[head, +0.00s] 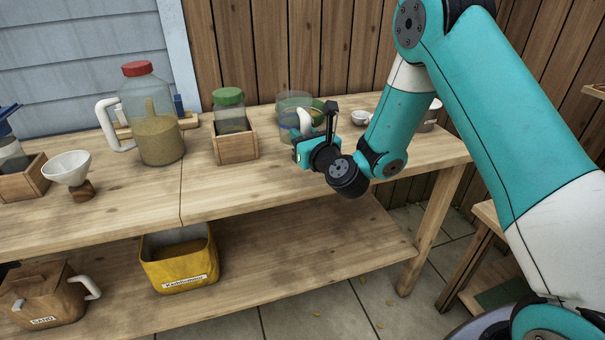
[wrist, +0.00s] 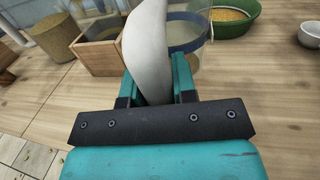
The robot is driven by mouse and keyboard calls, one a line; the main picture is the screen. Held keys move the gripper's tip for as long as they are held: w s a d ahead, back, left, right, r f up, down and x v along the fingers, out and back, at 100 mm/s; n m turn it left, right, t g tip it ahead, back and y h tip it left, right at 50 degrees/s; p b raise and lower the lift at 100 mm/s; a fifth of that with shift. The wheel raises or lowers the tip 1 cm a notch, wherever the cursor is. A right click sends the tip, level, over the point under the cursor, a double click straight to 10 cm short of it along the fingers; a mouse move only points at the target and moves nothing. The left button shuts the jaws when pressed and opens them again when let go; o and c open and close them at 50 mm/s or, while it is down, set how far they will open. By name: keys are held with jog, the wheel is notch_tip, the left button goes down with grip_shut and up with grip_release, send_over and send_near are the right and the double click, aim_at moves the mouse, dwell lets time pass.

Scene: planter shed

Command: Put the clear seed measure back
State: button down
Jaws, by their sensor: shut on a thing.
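The clear seed measure (head: 293,101) is a see-through cup with a thick white handle (head: 305,121), over the right part of the bench. My gripper (head: 310,137) is shut on that handle. In the wrist view the white handle (wrist: 147,45) rises between the fingers of my gripper (wrist: 158,85), and the clear wall of the measure (wrist: 188,38) is just beyond. The measure looks about upright. I cannot tell whether its base touches the bench, and my gripper hides part of it in the head view.
A green-lidded jar stands in a wooden box (head: 237,149) to the left. A red-lidded jar (head: 158,135) is farther left. A green bowl (wrist: 233,18) of yellow grain is just beyond the measure, with a small white cup (wrist: 310,33) to its right. The front bench boards (head: 240,182) are clear.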

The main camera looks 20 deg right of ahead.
notch_tip(320, 180, down, 6)
jog(key=b, duration=0.4)
jog(key=shift+r, duration=0.45)
jog(key=shift+f, duration=0.15)
jog(key=c, duration=0.9)
grip_release()
